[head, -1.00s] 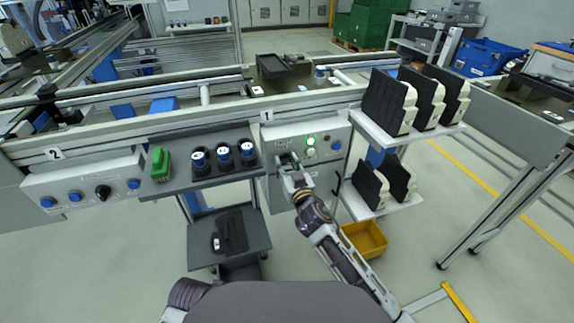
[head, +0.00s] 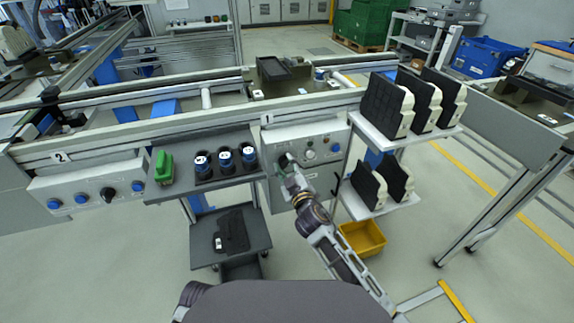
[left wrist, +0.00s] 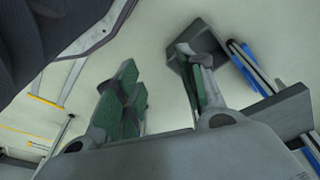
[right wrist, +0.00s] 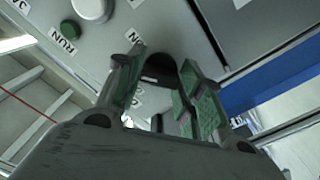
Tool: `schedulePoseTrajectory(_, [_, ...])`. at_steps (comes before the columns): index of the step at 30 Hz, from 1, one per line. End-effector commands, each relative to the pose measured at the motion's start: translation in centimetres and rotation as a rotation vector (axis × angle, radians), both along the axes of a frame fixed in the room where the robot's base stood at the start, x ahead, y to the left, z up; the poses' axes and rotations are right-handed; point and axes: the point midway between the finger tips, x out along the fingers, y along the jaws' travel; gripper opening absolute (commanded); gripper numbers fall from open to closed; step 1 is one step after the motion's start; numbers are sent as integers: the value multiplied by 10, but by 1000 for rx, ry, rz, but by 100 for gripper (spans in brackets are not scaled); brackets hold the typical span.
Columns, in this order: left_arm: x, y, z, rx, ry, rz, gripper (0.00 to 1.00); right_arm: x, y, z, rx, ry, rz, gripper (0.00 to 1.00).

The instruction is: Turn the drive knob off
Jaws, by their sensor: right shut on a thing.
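The control panel 1 (head: 325,137) is a light grey box under the line's rail. My right gripper (head: 287,166) reaches its left part and hides most of the drive knob in the head view. In the right wrist view the black knob (right wrist: 160,68) sits between the fingertips of my right gripper (right wrist: 163,75), which is shut on it. The knob's pointer direction cannot be made out. The green RUN lamp (right wrist: 70,29) looks dark; it also shows in the head view (head: 310,142). My left gripper (left wrist: 160,75) is open and empty, away from the panel.
A shelf left of the panel holds a green object (head: 163,167) and several blue-black cylinders (head: 225,157). A rack (head: 380,208) with black and cream parts stands close on the right. A yellow bin (head: 363,238) lies below. A second panel (head: 85,188) is at left.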

Motion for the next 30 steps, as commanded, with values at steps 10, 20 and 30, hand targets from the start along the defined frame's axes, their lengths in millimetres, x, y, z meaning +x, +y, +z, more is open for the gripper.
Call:
schedulePoseTrajectory(10, [-1, 3, -12, 12, 22, 3, 40, 0, 0, 0, -306, -97, 1, 14])
schedulePoseTrajectory(20, [-5, 5, -30, 19, 45, 7, 40, 0, 0, 0, -604, -193, 2, 14])
schedulePoseTrajectory(30, [-6, 10, -54, 29, 36, 10, 40, -1, 1, -1, -838, -272, 2, 14])
